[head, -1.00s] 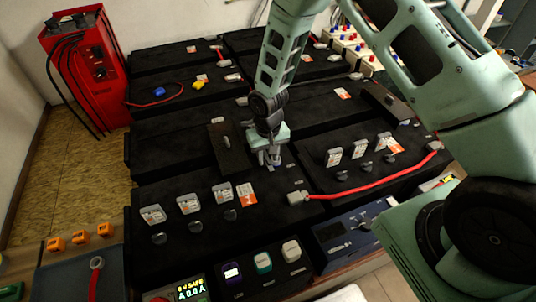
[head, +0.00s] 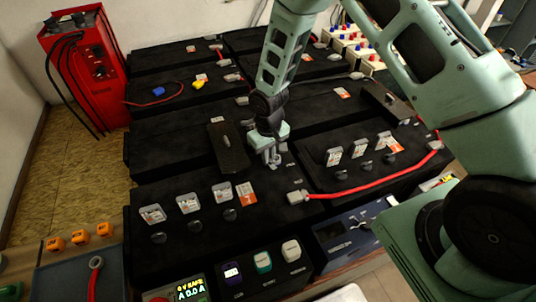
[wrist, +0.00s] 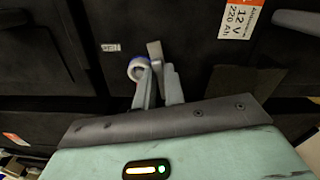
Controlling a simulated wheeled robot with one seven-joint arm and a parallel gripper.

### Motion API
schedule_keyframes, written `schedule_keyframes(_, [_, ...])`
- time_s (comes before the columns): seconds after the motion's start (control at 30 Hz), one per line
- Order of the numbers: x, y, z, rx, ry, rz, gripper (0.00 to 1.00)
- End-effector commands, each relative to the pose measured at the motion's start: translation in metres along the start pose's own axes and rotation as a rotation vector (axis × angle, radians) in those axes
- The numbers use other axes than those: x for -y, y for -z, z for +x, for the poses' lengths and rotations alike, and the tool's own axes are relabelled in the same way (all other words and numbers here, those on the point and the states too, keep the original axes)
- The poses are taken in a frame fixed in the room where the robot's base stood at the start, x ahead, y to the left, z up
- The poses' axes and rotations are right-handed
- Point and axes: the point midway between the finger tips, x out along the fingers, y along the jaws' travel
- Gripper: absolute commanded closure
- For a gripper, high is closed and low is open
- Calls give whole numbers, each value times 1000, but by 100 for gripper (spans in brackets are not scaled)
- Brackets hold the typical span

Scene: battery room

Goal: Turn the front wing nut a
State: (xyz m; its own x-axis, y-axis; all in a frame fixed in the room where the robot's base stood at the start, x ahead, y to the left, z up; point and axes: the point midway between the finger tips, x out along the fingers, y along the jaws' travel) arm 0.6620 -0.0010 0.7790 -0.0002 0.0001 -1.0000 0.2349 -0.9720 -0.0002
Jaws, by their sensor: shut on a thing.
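My gripper (head: 272,160) points down at the far edge of the front left black battery (head: 180,185), near its right end. In the wrist view my gripper (wrist: 158,78) is shut on the front wing nut, a small piece mostly hidden between the fingers. A grey flat piece (wrist: 154,50) shows just beyond the fingertips; I cannot tell if it is part of the nut or the terminal. A pale ring with a blue edge (wrist: 137,68) lies against the left finger.
A red cable (head: 370,187) runs from a grey clamp (head: 297,197) over the front right battery. A dark raised box (head: 228,148) stands close left of my gripper. Upright tags (head: 188,203) line the front. A red charger (head: 88,70) stands at the far left.

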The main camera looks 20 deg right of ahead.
Motion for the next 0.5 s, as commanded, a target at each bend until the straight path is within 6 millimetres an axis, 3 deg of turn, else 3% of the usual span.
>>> schedule_keyframes(0.5, [-5,2,-1,0,0,-490,100])
